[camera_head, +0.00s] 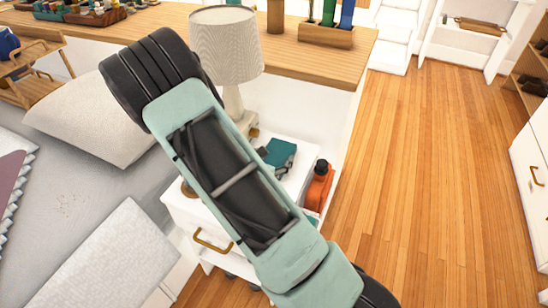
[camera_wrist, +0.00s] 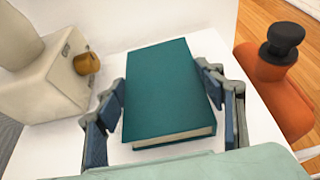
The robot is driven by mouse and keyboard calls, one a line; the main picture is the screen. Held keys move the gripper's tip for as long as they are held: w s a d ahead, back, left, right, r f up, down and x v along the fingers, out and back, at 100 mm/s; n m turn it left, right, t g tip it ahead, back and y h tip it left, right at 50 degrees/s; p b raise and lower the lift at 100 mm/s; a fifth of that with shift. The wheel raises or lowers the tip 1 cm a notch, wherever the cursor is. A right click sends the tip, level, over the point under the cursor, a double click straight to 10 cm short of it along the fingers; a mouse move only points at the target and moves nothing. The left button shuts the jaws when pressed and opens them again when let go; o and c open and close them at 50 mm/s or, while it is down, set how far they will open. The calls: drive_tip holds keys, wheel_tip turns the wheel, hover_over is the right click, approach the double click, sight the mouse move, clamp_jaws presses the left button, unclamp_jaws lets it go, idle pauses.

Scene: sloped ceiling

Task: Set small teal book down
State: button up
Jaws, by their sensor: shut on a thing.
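The small teal book (camera_wrist: 168,90) lies flat between the fingers of my gripper (camera_wrist: 165,115) in the wrist view, its cover facing up and its page edge toward the camera. My gripper is shut on it, with one blue-padded finger at each side. The book is over the white top of the nightstand (camera_wrist: 205,42); I cannot tell whether it touches that top. In the head view the book (camera_head: 280,152) shows just right of my arm, over the nightstand (camera_head: 292,178), and part of my gripper is hidden by the arm.
A cream lamp base (camera_wrist: 45,85) with a brass knob stands left of the book; its shade (camera_head: 226,45) shows in the head view. An orange bottle (camera_head: 319,187) with a black cap stands to the right. A bed with pillows (camera_head: 95,120) is at left. Wooden floor (camera_head: 430,180) is clear at right.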

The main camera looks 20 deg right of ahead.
drive_tip(key=shift+f, duration=0.2)
drive_tip(key=o, duration=1.3)
drive_tip(key=shift+r, duration=0.1)
drive_tip(key=shift+r, duration=0.25)
drive_tip(key=p+v, duration=0.2)
drive_tip(key=v, duration=1)
drive_tip(key=shift+f+p, duration=0.1)
drive_tip(key=shift+p, duration=0.2)
